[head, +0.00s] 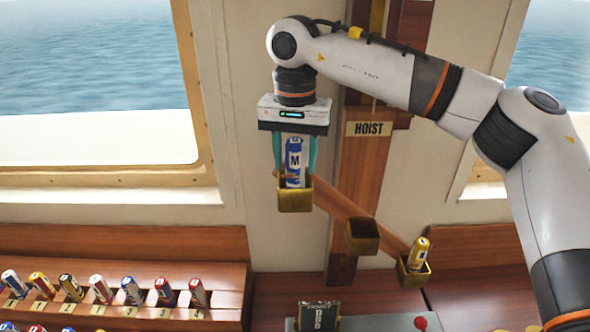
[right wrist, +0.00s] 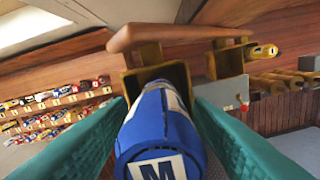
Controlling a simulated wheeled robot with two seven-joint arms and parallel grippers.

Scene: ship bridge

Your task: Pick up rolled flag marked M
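The rolled flag marked M (head: 295,164) is blue and white with a black M on a white patch. It stands upright with its lower end in the upper left brass cup (head: 296,203) of the wooden hoist arm. In the right wrist view the flag (right wrist: 160,130) fills the middle, its M at the bottom edge. My right gripper (head: 296,172) points down over it, with one teal finger on each side. Slim gaps show between the fingers and the flag, so it looks open around it. My left gripper is not in view.
The wooden hoist arm (head: 335,203) slopes down right to an empty brass cup (head: 363,238) and another cup (head: 414,274) holding a yellow flag (head: 420,250). A wooden rack (head: 200,272) of several rolled flags stands at lower left. A HOIST sign (head: 369,129) is on the post.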

